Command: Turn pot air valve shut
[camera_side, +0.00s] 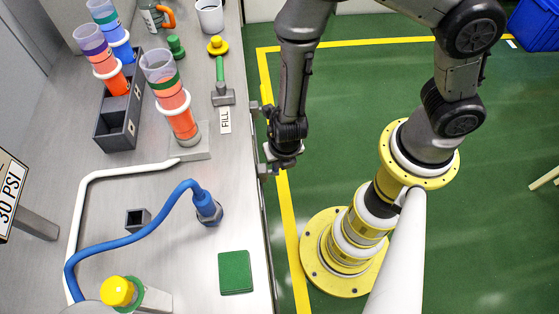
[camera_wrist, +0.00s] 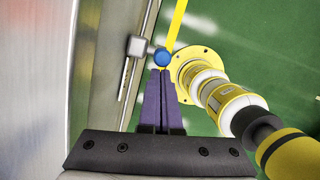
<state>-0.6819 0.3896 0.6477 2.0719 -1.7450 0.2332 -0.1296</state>
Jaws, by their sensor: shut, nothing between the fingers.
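A small grey valve (camera_wrist: 140,46) with a blue round knob (camera_wrist: 162,58) sticks out from the bench's front side in the wrist view. No label on it can be read. My gripper (camera_wrist: 160,72) is shut and empty, its purple fingers together. The fingertips are right by the blue knob; I cannot tell whether they touch it. In the side view my gripper (camera_side: 284,158) is low beside the bench edge, close to a grey fitting (camera_side: 265,171), and its fingertips are hidden.
A second grey fitting (camera_side: 256,107) sits farther along the edge, near the FILL label (camera_side: 225,121).

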